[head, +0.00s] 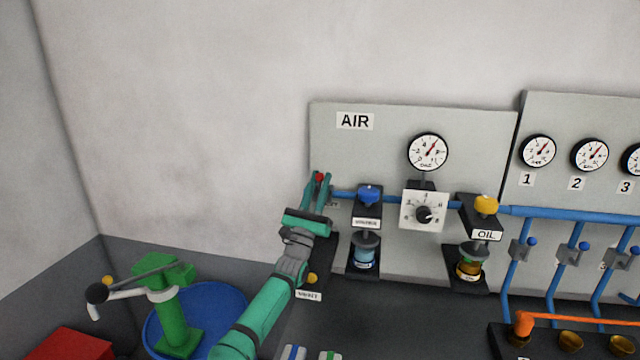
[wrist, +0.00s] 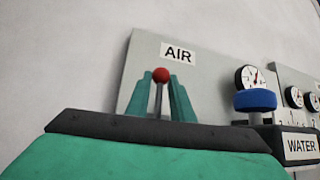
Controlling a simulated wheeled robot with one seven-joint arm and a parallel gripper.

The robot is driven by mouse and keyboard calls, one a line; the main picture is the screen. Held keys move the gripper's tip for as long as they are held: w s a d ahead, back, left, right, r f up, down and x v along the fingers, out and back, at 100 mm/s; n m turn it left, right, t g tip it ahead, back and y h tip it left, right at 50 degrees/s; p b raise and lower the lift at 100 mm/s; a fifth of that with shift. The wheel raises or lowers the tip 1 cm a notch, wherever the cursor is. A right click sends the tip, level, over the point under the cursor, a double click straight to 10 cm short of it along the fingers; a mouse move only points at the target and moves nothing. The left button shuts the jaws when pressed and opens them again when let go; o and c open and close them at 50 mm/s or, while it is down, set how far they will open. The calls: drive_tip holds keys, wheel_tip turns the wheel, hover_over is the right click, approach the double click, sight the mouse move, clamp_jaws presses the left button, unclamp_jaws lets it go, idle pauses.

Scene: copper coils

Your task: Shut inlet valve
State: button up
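The inlet valve lever stands upright at the left end of the AIR panel (head: 400,125), with a red ball knob (head: 320,176). In the wrist view, the red knob (wrist: 161,75) tops a thin grey stem between my fingers. My gripper (head: 322,184) is at the lever, one green finger on each side. In the wrist view, my gripper (wrist: 163,95) shows gaps between the fingers and the stem, so it looks open around the lever. The valve's body is largely hidden behind my gripper. A dark base with a label (head: 309,296) shows below it.
Right of the lever are a blue-knobbed water unit (head: 368,194), a regulator dial (head: 424,213), a gauge (head: 428,152) and a yellow-knobbed oil unit (head: 485,205). The wall above is clear.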

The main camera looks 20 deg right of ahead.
idle(0.3)
drive_tip(key=shift+s+a+f, duration=0.1)
drive_tip(key=shift+s+f, duration=0.05)
drive_tip(key=shift+f, duration=0.1)
drive_tip(key=v, duration=1)
drive_tip(key=shift+s+f, duration=0.1)
drive_tip(key=shift+s, duration=0.05)
